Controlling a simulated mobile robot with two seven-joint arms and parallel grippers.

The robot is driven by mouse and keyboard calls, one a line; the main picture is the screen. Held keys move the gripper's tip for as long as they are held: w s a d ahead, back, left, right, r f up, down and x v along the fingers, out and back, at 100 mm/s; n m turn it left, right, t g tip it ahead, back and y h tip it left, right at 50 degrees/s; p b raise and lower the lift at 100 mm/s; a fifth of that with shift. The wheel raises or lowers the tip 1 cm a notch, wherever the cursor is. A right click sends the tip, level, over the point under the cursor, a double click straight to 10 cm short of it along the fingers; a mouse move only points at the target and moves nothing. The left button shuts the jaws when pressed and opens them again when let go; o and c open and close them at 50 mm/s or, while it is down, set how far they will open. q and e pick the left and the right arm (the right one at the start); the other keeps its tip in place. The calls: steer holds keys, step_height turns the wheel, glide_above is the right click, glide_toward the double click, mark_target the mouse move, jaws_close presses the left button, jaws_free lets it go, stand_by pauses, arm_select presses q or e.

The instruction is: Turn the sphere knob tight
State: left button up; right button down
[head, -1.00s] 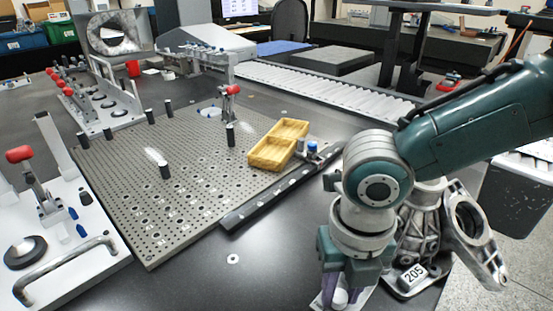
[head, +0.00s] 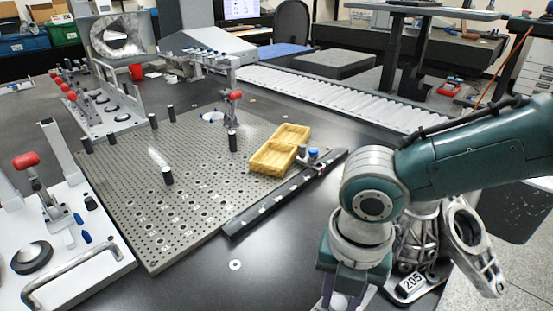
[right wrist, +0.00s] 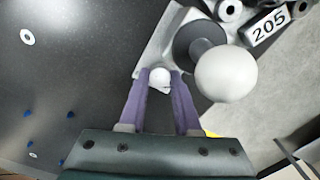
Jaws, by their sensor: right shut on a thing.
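In the right wrist view, a small whitish round knob (right wrist: 160,80) sits between the purple fingertips of my right gripper (right wrist: 160,76). The fingers are shut on it, one on each side. Just to the right, a larger white sphere (right wrist: 226,75) stands on a dark round base (right wrist: 196,44), apart from the fingers. A pale plate (right wrist: 157,47) lies under the knob. In the head view my right gripper is at the bottom edge with its fingertips cut off, and neither the knob nor the sphere can be made out. My left gripper is not in view.
A perforated plate (head: 190,215) with pins, a yellow tray (head: 280,150) and a black rail (head: 270,207) lie to the left.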

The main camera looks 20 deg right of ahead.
steer(key=m+p, duration=0.1)
steer(key=m, duration=0.3)
steer(key=shift+r+m, duration=0.1)
steer(key=shift+m, duration=0.2)
steer(key=m+p, duration=0.1)
steer(key=m, duration=0.2)
steer(key=shift+m, duration=0.4)
steer(key=m+p, duration=0.1)
steer(key=m, duration=0.3)
steer(key=shift+p, duration=0.35)
steer(key=shift+w+m+p, duration=0.1)
steer(key=shift+m+p, duration=0.25)
steer(key=shift+m, duration=1.15)
